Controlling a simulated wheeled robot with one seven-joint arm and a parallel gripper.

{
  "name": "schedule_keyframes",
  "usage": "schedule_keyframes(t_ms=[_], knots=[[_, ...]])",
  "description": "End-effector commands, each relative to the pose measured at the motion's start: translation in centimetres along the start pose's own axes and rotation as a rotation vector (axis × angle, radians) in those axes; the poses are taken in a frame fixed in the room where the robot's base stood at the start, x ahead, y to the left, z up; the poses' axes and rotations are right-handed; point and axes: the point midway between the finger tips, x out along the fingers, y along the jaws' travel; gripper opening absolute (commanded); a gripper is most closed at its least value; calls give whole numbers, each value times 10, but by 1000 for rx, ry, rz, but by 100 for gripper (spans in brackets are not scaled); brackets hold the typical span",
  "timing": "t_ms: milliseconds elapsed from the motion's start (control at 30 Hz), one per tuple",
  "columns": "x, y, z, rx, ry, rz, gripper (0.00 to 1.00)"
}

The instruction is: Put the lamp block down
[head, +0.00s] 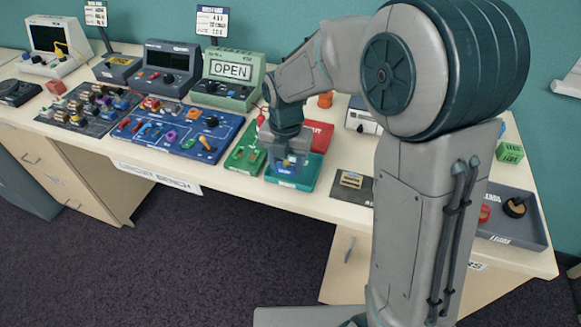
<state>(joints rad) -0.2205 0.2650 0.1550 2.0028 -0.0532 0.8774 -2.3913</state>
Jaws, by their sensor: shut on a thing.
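My gripper (287,160) points down at the front of the bench, over a green tray (308,178). It is shut on a small bluish block with a yellowish spot, which I take to be the lamp block (285,168). The gripper partly hides the block. The block is at or just above the tray, and I cannot tell whether it touches the tray floor.
A green board (240,160) lies left of the tray and a red piece (319,135) behind it. A blue board (160,128) and a green "OPEN" device (229,77) stand farther left. A dark plate (352,184) and a grey tray (510,228) are right. My arm hides part of the bench.

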Motion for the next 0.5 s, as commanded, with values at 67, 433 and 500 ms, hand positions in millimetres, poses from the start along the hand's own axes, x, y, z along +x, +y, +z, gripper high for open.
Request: schedule_keyframes(t_ms=[67,433,500], knots=[[6,-1,12,2,2,-1,22],[42,-3,22,1,3,-2,22],[49,-3,22,2,1,-1,22]])
